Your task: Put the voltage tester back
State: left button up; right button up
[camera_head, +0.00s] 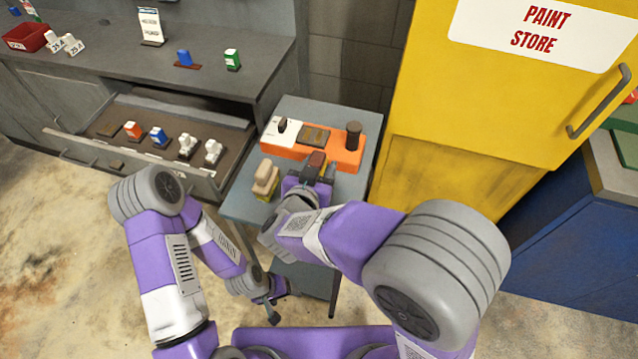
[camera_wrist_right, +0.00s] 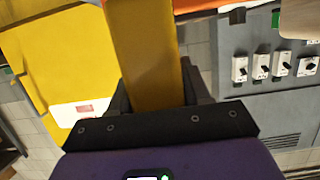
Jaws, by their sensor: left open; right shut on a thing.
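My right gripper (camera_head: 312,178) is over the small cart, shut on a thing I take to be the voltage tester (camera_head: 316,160). Its dark red top shows in the head view; in the right wrist view its yellow body (camera_wrist_right: 147,60) stands between the fingers. It is close to the front of the orange tray (camera_head: 345,157); I cannot tell if they touch. The tray has a white left part, a dark brownish recess in the middle and a black cylinder (camera_head: 353,136) at its right. My left gripper (camera_head: 270,303) is open and low, beside the cart's front.
A beige block with a yellow-green base (camera_head: 266,181) stands on the grey cart top (camera_head: 245,204). At left, an open drawer (camera_head: 110,139) holds several switches, below a grey bench (camera_head: 120,62). A yellow paint cabinet (camera_head: 450,120) stands close at the cart's right.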

notch_tip(320, 180, down, 5)
jog(key=shift+r+b, duration=0.15)
jog(key=shift+b, duration=1)
jog(key=shift+r, duration=0.15)
jog(key=o, duration=1.3)
jog(key=shift+f, duration=0.2)
